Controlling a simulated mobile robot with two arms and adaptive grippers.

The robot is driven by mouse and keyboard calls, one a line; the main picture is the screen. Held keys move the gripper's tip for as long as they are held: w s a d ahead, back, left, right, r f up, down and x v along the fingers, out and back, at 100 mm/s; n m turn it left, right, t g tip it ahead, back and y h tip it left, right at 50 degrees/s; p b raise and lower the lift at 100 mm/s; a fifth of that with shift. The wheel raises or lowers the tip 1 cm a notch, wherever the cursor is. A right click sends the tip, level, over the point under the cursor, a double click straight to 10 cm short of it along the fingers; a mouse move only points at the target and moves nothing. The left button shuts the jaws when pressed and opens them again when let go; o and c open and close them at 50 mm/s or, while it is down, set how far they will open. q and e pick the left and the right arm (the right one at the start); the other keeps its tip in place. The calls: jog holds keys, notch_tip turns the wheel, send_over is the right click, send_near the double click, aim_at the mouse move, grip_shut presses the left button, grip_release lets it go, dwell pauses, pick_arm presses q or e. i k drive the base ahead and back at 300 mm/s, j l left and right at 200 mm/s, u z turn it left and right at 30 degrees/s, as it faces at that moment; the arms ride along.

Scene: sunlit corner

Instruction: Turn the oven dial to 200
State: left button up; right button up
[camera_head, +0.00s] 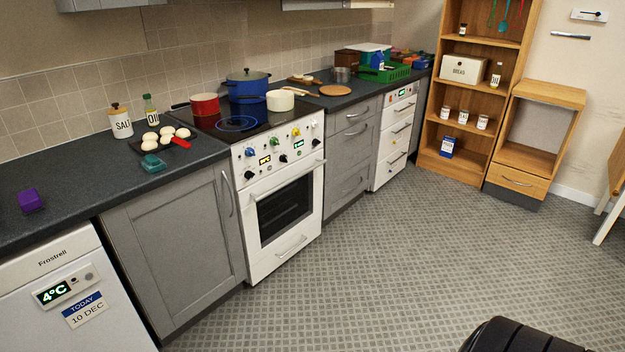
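The white oven (263,262) stands in the counter run left of centre, with its door shut. Its front panel carries coloured hob knobs: blue (250,152), green (274,142) and yellow (295,132). Black dials sit lower on the panel, at its left (248,174), middle (282,158) and right (314,142). An orange-lit display (265,160) and a green-lit display (298,145) are beside them. The digits and the dial markings are too small to read, so I cannot tell the dial's setting. Neither of my grippers is in view.
A red pan (205,104), a blue pot (247,85) and a white pot (280,100) stand on the black hob. A dishwasher-like white appliance (45,300) is at lower left. The tiled floor before the oven is clear. A black ribbed shape (520,337) fills the bottom right.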

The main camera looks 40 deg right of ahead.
aim_at(249, 174)
jog(key=i+l, duration=0.1)
jog(key=l, duration=0.35)
jog(key=i+l+z, duration=0.1)
jog(key=l, duration=0.3)
jog(key=i+l, duration=0.15)
jog(key=l, duration=0.3)
jog(key=i+l, duration=0.1)
jog(key=l, duration=0.3)
jog(key=i+l+z, duration=0.1)
jog(key=l, duration=0.35)
jog(key=i+l, duration=0.2)
jog(key=l, duration=0.2)
jog(key=i+l+z, duration=0.1)
jog(key=l, duration=0.35)
